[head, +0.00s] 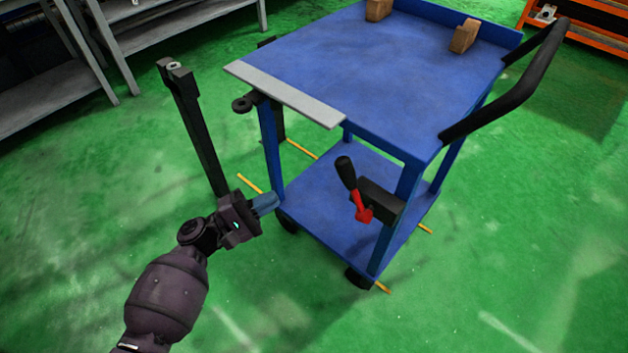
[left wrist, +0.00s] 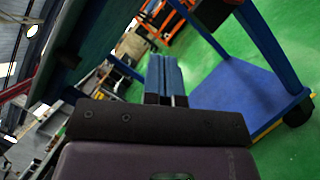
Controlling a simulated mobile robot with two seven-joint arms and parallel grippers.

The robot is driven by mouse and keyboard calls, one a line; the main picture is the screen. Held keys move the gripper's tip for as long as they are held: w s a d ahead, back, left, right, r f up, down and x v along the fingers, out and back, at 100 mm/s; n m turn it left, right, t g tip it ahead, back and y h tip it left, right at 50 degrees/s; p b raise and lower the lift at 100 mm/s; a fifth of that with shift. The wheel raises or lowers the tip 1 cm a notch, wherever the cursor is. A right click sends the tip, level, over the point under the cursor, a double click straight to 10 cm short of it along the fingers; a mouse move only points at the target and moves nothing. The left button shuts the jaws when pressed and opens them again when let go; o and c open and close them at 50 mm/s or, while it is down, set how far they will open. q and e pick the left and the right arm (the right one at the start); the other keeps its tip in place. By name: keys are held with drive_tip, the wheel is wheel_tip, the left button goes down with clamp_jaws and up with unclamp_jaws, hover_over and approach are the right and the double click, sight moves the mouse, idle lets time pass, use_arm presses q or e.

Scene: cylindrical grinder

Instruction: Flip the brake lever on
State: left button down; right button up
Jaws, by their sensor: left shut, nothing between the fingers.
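The brake lever (head: 359,201) has a black grip and a red lower part. It sits on a black block (head: 380,201) at the near leg of the blue cart (head: 390,75), its grip tilted up and to the left. My left gripper (head: 272,203) is shut and empty, its blue fingers pointing right toward the lever, with a clear gap between in the head view. In the left wrist view its fingers (left wrist: 165,78) lie together, and the lever does not show there. My right gripper is not in view.
A dark bar (head: 195,125) rises just behind my left gripper. The cart has a lower shelf (head: 325,215), a grey strip (head: 285,93) along its top edge and a black push handle (head: 515,90). Two brown blocks stand on top. Green floor in front is clear.

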sight(354, 189)
use_arm(q)
drive_tip(key=s+d+r+x, duration=0.1)
drive_tip(key=s+x, duration=0.1)
drive_tip(key=x, duration=1)
drive_tip(key=shift+d+r, duration=0.2)
drive_tip(key=shift+d, duration=0.1)
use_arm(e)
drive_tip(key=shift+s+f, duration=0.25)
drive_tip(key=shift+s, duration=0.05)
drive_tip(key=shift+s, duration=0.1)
use_arm(q)
drive_tip(key=shift+r, duration=0.1)
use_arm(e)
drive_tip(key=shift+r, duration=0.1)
